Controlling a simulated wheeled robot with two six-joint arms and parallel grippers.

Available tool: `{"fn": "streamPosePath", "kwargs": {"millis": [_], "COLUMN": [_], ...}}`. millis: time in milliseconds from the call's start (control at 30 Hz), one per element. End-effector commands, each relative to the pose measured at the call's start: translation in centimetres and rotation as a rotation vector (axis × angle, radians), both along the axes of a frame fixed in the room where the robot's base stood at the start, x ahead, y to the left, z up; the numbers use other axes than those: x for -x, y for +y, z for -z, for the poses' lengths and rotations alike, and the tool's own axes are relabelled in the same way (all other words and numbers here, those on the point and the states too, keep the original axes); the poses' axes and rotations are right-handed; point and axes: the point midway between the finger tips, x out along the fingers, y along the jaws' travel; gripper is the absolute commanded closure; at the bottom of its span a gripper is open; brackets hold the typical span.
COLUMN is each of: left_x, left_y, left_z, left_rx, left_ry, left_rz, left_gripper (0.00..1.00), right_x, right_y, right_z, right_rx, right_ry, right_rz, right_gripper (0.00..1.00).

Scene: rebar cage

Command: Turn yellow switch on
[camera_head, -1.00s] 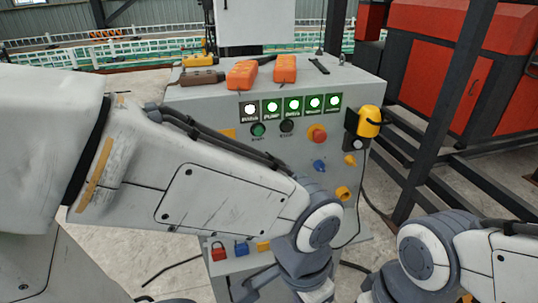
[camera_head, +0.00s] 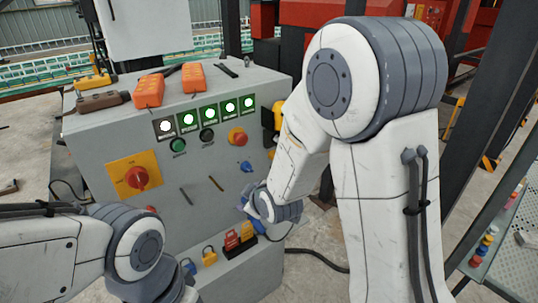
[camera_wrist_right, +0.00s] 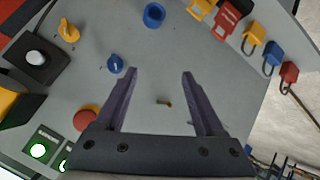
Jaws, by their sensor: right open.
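The yellow switch (camera_wrist_right: 68,31) is a small rotary knob on the grey panel, at the upper left of the right wrist view. My right arm hides it in the head view. My right gripper (camera_wrist_right: 160,72) is open and empty in front of the panel, its fingertips apart from the yellow switch, which lies to the left of them and higher in that view. In the head view the right arm's wrist hangs before the panel's right part. My left arm enters at the lower left, and its gripper is out of the frame.
A blue knob (camera_wrist_right: 115,63) sits between the yellow switch and my left-hand finger in the wrist view. A red button (camera_wrist_right: 86,119), a blue ring (camera_wrist_right: 153,14) and several padlocks are near. A red rotary handle (camera_head: 137,178) is on the panel's left. Orange devices lie on top.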

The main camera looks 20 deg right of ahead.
Motion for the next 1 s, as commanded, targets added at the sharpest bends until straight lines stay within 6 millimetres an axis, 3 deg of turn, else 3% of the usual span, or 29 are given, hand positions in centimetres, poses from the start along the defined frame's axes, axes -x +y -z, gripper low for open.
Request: {"fn": "streamPosePath", "kwargs": {"millis": [33, 133, 333, 567, 1000], "left_x": [0.0, 0.0, 0.0, 0.0, 0.0], "left_y": [0.0, 0.0, 0.0, 0.0, 0.0], "left_z": [-0.2, -0.4, -0.5, -0.9, -2.9], "left_rx": [0.0, 0.0, 0.0, 0.0, 0.0], "left_ry": [0.0, 0.0, 0.0, 0.0, 0.0], "left_rz": [0.0, 0.0, 0.0, 0.0, 0.0], "left_gripper": [1.0, 1.0, 1.0, 1.0, 1.0], "right_x": [-1.6, -4.0, -5.7, -7.0, -14.4], "right_y": [-2.3, -6.0, -11.0, -12.2, -12.8], "right_z": [0.4, 0.0, -0.8, -1.1, 0.5], "right_rx": [0.04, 0.13, 0.273, 0.317, 0.313], "right_ry": [-0.069, -0.222, -0.411, -0.467, -0.466], "right_rz": [0.017, 0.032, 0.067, 0.076, 0.076], "right_gripper": [0.29, 0.29, 0.29, 0.29, 0.29]}}
